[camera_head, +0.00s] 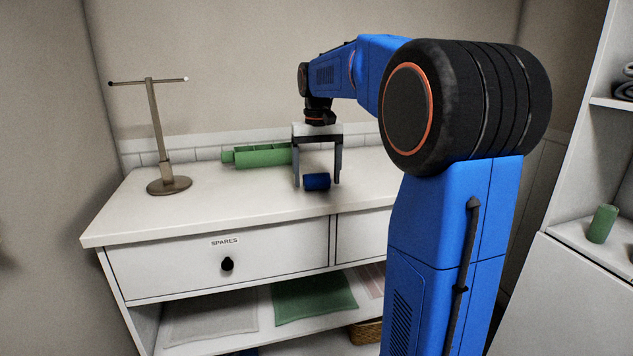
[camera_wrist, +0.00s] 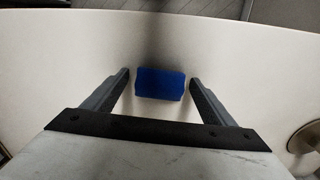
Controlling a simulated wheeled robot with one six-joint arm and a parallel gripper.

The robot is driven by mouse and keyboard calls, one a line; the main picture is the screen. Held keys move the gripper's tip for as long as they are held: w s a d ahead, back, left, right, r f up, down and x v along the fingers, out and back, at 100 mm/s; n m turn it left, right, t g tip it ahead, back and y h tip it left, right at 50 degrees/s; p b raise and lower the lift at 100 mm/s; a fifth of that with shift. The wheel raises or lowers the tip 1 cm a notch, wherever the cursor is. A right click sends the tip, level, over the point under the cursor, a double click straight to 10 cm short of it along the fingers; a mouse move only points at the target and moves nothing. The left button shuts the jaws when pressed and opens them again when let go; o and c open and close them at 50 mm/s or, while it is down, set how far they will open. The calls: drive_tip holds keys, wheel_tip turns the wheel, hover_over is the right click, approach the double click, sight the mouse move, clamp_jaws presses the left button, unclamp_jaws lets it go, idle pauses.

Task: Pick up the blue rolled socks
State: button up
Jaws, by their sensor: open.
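The blue rolled socks (camera_head: 316,181) lie on the white counter top near its front edge. They also show in the wrist view (camera_wrist: 160,85), as a short blue roll. My gripper (camera_head: 317,184) is open and points straight down, with one finger on each side of the socks. In the wrist view, the socks sit between and slightly beyond the two fingertips (camera_wrist: 159,77), with a gap on both sides. I cannot tell whether the fingertips touch the counter.
The white counter (camera_head: 230,193) bears a green holder (camera_head: 262,156) behind my gripper and a metal T-shaped stand (camera_head: 168,185) at left. A drawer labelled SPARES (camera_head: 215,265) is shut below. A green cylinder (camera_head: 601,224) stands on the right shelf. The counter's left front is clear.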

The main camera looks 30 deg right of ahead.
drive_tip(key=shift+f, duration=0.4)
drive_tip(key=c, duration=1.1)
drive_tip(key=shift+r, duration=0.1)
